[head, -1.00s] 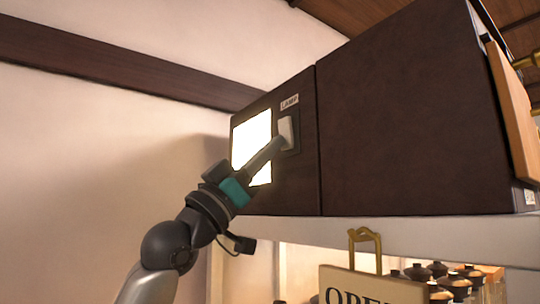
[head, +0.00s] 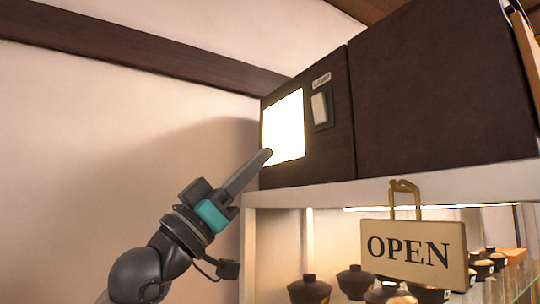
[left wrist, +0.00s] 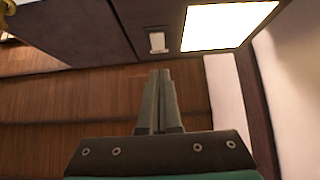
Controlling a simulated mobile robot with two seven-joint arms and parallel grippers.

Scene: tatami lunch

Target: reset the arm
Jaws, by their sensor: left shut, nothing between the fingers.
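My left gripper (head: 265,155) is shut and empty. In the head view its fingertips appear over the lower left part of a bright lit panel (head: 283,122) on a dark brown cabinet. A pale rocker switch (head: 319,109) under a small "LAMP" label (head: 321,80) is to the right of the panel, apart from the fingertips. In the left wrist view the shut fingers (left wrist: 161,75) point up the picture, with the switch (left wrist: 157,42) and the lit panel (left wrist: 225,25) beyond them. My right gripper is not in view.
The dark cabinet (head: 445,95) stands on a white shelf (head: 365,192). An "OPEN" sign (head: 414,250) hangs from the shelf by a brass-coloured hook. Several lidded bowls stand below and behind it. The plain wall (head: 120,150) at left is free.

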